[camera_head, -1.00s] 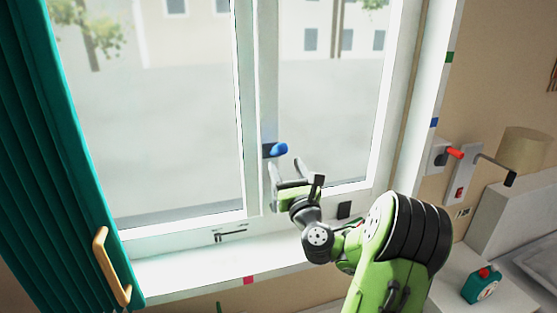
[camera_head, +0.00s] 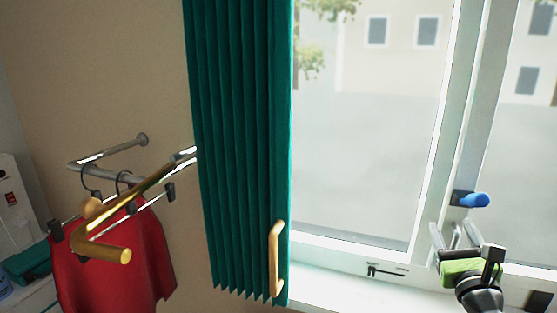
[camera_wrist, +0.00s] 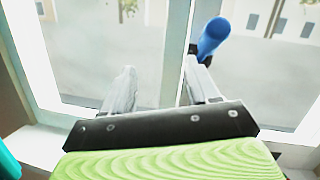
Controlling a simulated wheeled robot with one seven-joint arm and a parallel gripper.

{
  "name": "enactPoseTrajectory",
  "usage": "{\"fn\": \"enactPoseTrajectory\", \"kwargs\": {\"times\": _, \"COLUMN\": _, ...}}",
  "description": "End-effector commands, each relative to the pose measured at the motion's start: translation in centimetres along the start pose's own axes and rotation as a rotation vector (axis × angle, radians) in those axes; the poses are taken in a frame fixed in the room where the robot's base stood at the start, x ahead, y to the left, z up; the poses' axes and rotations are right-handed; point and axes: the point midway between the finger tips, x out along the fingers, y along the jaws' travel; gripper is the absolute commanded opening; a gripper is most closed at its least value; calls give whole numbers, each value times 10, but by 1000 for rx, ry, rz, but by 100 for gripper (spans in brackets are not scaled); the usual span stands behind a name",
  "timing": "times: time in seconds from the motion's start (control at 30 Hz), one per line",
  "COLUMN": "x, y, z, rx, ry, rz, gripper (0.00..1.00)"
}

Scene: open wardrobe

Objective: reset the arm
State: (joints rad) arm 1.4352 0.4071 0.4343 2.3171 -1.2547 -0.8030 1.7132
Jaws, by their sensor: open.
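My gripper (camera_head: 464,238) is at the right of the head view, in front of the window frame and just below the blue window handle (camera_head: 476,199). In the wrist view my gripper (camera_wrist: 160,88) shows two separated fingers with nothing between them. The blue handle (camera_wrist: 212,38) stands beyond the right finger there. Whether that finger touches the handle I cannot tell. Most of my arm is outside the head view.
A green pleated curtain (camera_head: 235,140) with a wooden handle (camera_head: 276,258) hangs left of the window. Further left, a red garment (camera_head: 115,260) hangs from a wall rail (camera_head: 110,152), near a gold bar (camera_head: 140,190). The white sill (camera_head: 340,292) runs below the window.

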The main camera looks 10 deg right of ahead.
Motion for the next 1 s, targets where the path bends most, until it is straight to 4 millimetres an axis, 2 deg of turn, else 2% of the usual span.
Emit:
{"fn": "enactPoseTrajectory", "kwargs": {"times": 0.03, "x": 4, "y": 36, "z": 7, "rx": -118, "ry": 9, "rz": 105, "gripper": 60}}
{"fn": "enactPoseTrajectory", "kwargs": {"times": 0.17, "x": -5, "y": 128, "z": 12, "rx": -510, "ry": 24, "rz": 404, "gripper": 60}}
{"fn": "enactPoseTrajectory", "kwargs": {"times": 0.2, "x": -14, "y": 155, "z": 12, "rx": -645, "ry": 17, "rz": 501, "gripper": 60}}
{"fn": "enactPoseTrajectory", "kwargs": {"times": 0.27, "x": -32, "y": 193, "z": 11, "rx": -865, "ry": -4, "rz": 654, "gripper": 60}}
{"fn": "enactPoseTrajectory", "kwargs": {"times": 0.3, "x": -48, "y": 216, "z": 10, "rx": -1026, "ry": -29, "rz": 760, "gripper": 60}}
{"fn": "enactPoseTrajectory", "kwargs": {"times": 0.4, "x": -95, "y": 252, "z": 8, "rx": -1412, "ry": -110, "rz": 1003, "gripper": 60}}
{"fn": "enactPoseTrajectory", "kwargs": {"times": 0.47, "x": -124, "y": 260, "z": 7, "rx": -1623, "ry": -169, "rz": 1132, "gripper": 60}}
{"fn": "enactPoseTrajectory", "kwargs": {"times": 0.57, "x": -172, "y": 258, "z": 9, "rx": -1933, "ry": -278, "rz": 1321, "gripper": 60}}
{"fn": "enactPoseTrajectory", "kwargs": {"times": 0.7, "x": -237, "y": 233, "z": 14, "rx": -2250, "ry": -457, "rz": 1546, "gripper": 60}}
{"fn": "enactPoseTrajectory", "kwargs": {"times": 0.8, "x": -273, "y": 212, "z": 15, "rx": -2362, "ry": -579, "rz": 1666, "gripper": 60}}
{"fn": "enactPoseTrajectory", "kwargs": {"times": 0.9, "x": -294, "y": 199, "z": 14, "rx": -2402, "ry": -666, "rz": 1741, "gripper": 60}}
{"fn": "enactPoseTrajectory", "kwargs": {"times": 1.0, "x": -301, "y": 194, "z": 13, "rx": -2411, "ry": -697, "rz": 1770, "gripper": 60}}
